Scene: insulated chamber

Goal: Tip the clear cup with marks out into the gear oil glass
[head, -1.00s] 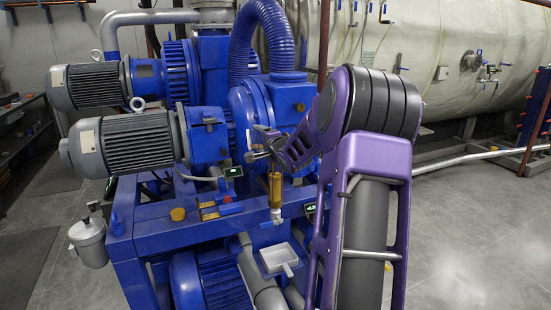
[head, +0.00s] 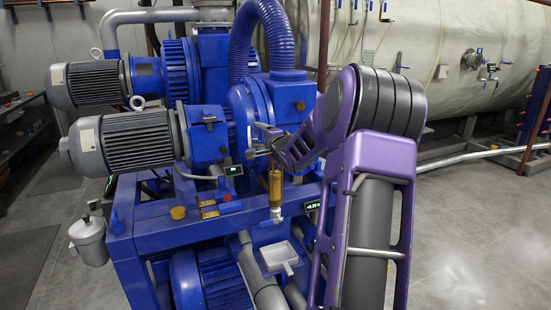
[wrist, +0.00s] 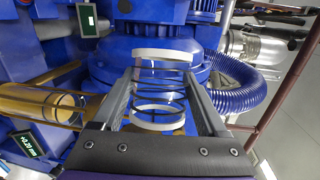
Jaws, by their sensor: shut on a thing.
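The clear cup with marks (wrist: 164,84) is between the two fingers of my gripper (wrist: 163,100) in the wrist view, with pale rings and dark marks on its wall. My gripper is shut on it. The cup's axis runs across that of the gear oil glass, so it looks strongly tilted against the glass. I cannot tell whether any content is left in the cup. The gear oil glass (wrist: 40,100) is an amber cylinder to the left in the wrist view. In the head view the glass (head: 275,188) stands upright, just below my gripper (head: 258,144).
Blue pump machinery with grey motors (head: 125,143) stands close behind and left of my gripper. A ribbed blue hose (head: 247,38) rises behind it. A small white tray (head: 279,257) is below the glass. Small displays (head: 233,170) sit on the frame.

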